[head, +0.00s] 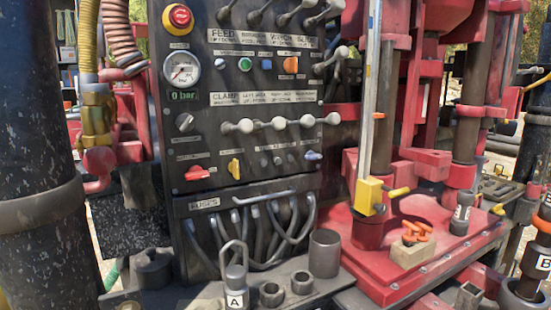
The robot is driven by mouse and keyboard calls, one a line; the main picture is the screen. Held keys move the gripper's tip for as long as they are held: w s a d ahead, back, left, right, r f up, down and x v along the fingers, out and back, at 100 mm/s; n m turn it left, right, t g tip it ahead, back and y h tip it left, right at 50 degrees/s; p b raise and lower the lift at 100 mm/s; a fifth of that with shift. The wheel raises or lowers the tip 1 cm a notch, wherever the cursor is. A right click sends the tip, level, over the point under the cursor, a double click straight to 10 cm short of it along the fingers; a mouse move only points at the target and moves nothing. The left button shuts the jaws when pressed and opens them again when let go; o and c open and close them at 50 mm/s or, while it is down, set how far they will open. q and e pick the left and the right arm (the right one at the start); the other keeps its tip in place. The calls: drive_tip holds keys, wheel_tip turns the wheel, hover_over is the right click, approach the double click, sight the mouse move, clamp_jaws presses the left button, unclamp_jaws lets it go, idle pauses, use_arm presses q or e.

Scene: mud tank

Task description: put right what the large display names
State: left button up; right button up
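No large display shows in the head view, so what it names cannot be read here. A dark control panel (205,125) fills the middle, with rows of levers and coloured knobs. Its round pressure gauge (181,69) sits at the upper left, with a label below reading 0 bar. A red emergency button (180,16) on a yellow base is above the gauge. A red handle (197,173) and a yellow handle (234,168) are low on the panel. Neither of my grippers is in view.
Grey hoses (265,225) hang below the panel. A part marked A (236,298) stands at the front, beside an empty dark cup (325,253). Orange pieces sit on a wooden block (411,252) on the red deck (370,265). A part marked B (544,262) is at right.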

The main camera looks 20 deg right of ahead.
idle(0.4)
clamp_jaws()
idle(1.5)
